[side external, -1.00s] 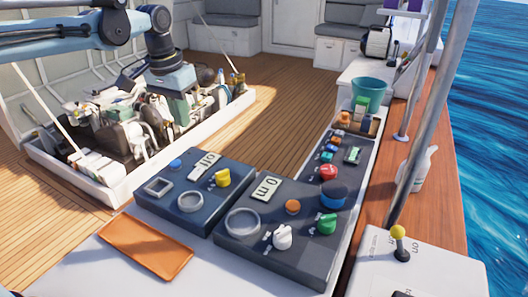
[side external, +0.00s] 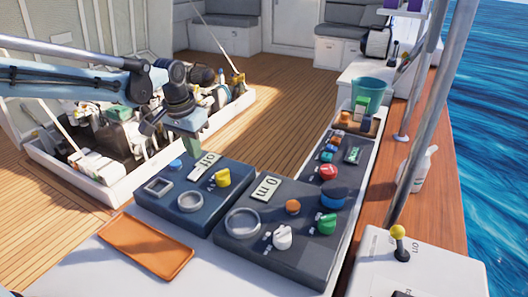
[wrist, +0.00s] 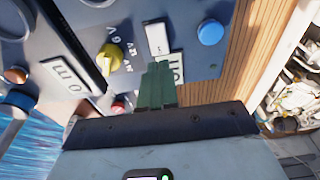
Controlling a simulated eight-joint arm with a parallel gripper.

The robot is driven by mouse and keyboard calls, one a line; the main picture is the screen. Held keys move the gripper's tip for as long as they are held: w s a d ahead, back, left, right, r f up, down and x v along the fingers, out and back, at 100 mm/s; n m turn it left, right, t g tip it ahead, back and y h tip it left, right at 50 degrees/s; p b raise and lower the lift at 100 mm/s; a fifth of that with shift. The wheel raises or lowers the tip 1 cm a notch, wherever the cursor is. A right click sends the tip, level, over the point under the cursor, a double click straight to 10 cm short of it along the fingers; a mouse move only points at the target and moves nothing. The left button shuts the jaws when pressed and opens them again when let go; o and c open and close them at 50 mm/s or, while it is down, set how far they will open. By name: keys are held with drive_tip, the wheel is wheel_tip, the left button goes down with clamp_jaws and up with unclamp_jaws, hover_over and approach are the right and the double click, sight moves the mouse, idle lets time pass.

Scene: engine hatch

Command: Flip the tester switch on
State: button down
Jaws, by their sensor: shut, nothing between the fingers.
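My gripper (side external: 191,146) is shut, with nothing between its green fingers. It points down just above the far edge of the dark left panel (side external: 160,210), near a white switch plate (side external: 204,164) with dark lettering. No tester name is readable, so I cannot confirm which control is the tester switch.
A yellow knob (side external: 222,178) and a blue button (side external: 176,164) flank the plate. The right panel (side external: 290,250) holds white and green knobs. A yellow-tipped lever (side external: 398,232) stands on a white box. The engine hatch (side external: 100,195) lies beyond, left.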

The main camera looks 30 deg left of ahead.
sight(199, 169)
drive_tip(key=shift+w+f, duration=0.15)
drive_tip(key=shift+f, duration=0.9)
drive_tip(key=shift+w+f, duration=0.15)
drive_tip(key=shift+f, duration=0.85)
drive_tip(key=shift+w+f, duration=0.1)
drive_tip(key=shift+f+g, duration=0.1)
drive_tip(key=shift+g, duration=0.2)
drive_tip(key=shift+s+r, duration=0.25)
drive_tip(key=shift+s, duration=0.55)
wheel_tip(199, 169, up, 14)
drive_tip(key=w, duration=0.2)
drive_tip(key=shift+w+f, duration=0.1)
